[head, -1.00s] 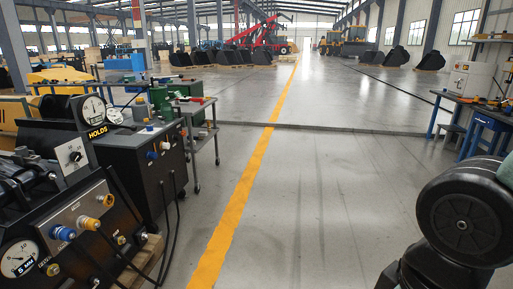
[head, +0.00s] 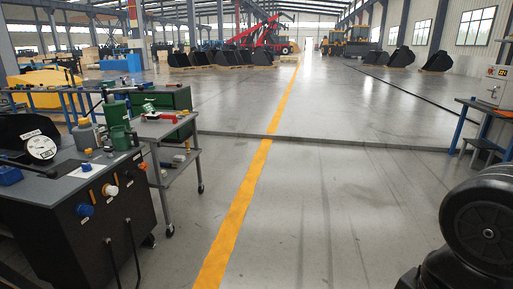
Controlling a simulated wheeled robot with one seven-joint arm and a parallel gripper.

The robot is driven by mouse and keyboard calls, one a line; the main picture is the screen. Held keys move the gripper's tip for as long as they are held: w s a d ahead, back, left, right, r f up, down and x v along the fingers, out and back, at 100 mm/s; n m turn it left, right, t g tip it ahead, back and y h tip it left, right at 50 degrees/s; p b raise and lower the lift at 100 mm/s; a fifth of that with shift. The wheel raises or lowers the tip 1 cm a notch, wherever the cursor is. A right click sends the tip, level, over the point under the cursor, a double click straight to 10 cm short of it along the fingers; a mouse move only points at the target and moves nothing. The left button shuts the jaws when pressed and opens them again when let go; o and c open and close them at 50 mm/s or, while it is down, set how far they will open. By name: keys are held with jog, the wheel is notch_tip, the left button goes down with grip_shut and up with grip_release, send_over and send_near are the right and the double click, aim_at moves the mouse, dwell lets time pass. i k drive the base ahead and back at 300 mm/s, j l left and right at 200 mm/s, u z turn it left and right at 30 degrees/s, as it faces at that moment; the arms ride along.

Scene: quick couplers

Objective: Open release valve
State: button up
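No part clearly marked as the release valve can be made out. A dark bench unit (head: 75,222) stands at the lower left. Its front carries an orange-and-white knob (head: 110,190), a blue knob (head: 85,210) and two hanging black hoses (head: 134,250). A round white gauge (head: 41,148) sits tilted on its top at the left edge. My gripper is not in view. Only a dark round joint of my arm shows at the lower right, well apart from the bench unit.
A grey cart (head: 168,130) with green containers and a red item stands behind the bench unit. A blue-legged table (head: 466,125) stands at the right. The floor around the yellow line (head: 240,205) is clear. Loaders and black buckets are far back.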

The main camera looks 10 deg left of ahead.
aim_at(108, 149)
jog(key=i+j+u, duration=0.15)
jog(key=i+u, duration=0.25)
jog(key=i, duration=0.3)
jog(key=i+u, duration=0.4)
jog(key=i, duration=0.25)
jog(key=i+l+u, duration=0.4)
jog(key=i, duration=0.25)
jog(key=i+j+u, duration=0.15)
jog(key=i+u, duration=0.15)
jog(key=i, duration=0.8)
jog(key=i+l+u, duration=0.1)
jog(key=i+u, duration=0.2)
jog(key=i, duration=0.75)
